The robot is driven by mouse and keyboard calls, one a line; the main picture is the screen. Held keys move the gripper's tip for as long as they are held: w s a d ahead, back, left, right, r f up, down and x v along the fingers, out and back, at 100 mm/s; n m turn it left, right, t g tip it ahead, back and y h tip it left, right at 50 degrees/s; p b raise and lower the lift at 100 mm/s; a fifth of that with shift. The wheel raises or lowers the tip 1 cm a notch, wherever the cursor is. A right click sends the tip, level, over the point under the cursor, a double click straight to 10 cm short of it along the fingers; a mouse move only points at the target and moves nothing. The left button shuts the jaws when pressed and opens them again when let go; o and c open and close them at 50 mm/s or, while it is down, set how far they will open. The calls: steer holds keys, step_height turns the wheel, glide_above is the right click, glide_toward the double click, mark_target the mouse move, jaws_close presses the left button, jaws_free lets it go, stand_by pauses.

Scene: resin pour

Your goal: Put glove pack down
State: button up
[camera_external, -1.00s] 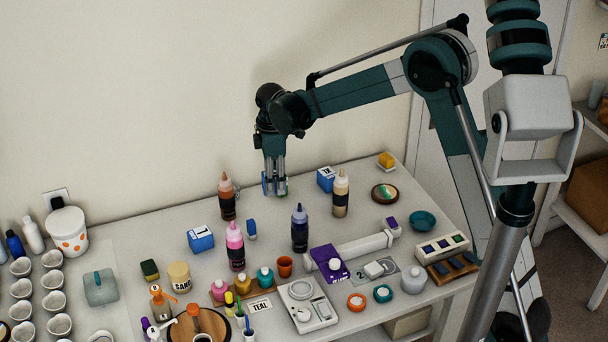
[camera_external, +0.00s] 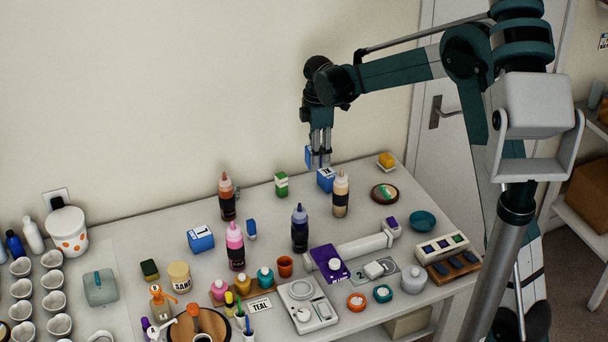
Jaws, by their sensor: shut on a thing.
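My gripper (camera_external: 319,161) is raised near the back of the table, above and slightly left of a blue box with dark marks (camera_external: 325,181). It is shut on a small blue pack (camera_external: 309,156), which I take to be the glove pack. Only its left part shows clearly; the fingers hide the rest. The pack appears to be above the table top. I cannot tell the exact gap between the pack and the blue box.
A green-and-white box (camera_external: 281,184) stands left of the gripper. A tan bottle (camera_external: 341,192) and a brown-red bottle (camera_external: 227,196) stand nearby. A yellow block (camera_external: 386,160) sits at the back right corner. Bare table (camera_external: 262,210) lies between the brown-red and dark bottles.

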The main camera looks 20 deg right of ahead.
steer(key=n, duration=0.1)
glide_above(381, 191)
steer(key=shift+f+p, duration=0.3)
steer(key=shift+f, duration=2.25)
steer(key=shift+f, duration=0.15)
steer(key=shift+f, duration=3)
steer(key=shift+f, duration=0.1)
steer(key=shift+f, duration=1.75)
steer(key=shift+f, duration=0.2)
steer(key=o, duration=0.8)
